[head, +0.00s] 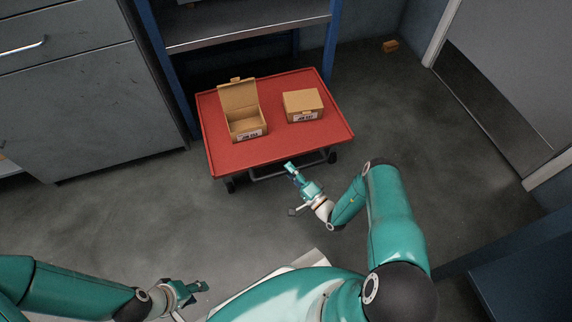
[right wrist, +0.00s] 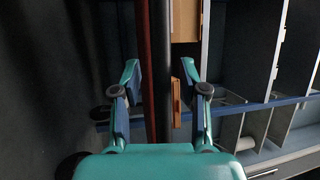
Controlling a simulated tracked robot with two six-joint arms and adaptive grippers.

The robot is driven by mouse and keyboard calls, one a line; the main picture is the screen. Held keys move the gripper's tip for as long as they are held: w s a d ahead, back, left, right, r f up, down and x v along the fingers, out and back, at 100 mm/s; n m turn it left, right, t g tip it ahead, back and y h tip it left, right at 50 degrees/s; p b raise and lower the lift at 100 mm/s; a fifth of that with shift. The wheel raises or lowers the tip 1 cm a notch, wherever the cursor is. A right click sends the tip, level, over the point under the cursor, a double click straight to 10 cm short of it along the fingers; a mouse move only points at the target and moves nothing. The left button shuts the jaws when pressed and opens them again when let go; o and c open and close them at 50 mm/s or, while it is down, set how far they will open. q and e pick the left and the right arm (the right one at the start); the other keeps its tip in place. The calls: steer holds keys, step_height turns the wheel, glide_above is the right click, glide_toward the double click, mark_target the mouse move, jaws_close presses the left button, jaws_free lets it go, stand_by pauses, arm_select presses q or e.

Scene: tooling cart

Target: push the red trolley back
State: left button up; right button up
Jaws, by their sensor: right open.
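The red trolley (head: 270,152) stands on the floor in the middle of the head view, with its flat red top partly under a blue-framed shelf. A grey bar (head: 287,171) runs low along its near side. My right gripper (head: 291,169) is at the near edge of the trolley, open. In the right wrist view, the trolley's red edge (right wrist: 147,60) and a dark bar beside it appear between the spread fingers of my right gripper (right wrist: 160,72). I cannot tell if they touch. My left gripper (head: 198,289) is low at the left, away from the trolley; its opening is unclear.
An open cardboard box (head: 241,108) and a closed one (head: 303,105) sit on the trolley. The blue-framed shelf (head: 245,34) is behind it, a grey drawer cabinet (head: 85,95) at left. A small orange-brown block (head: 390,46) lies at the back right. The floor right of the trolley is clear.

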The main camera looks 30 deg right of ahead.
steer(key=shift+w+d, duration=0.1)
jaws_close()
stand_by(0.3)
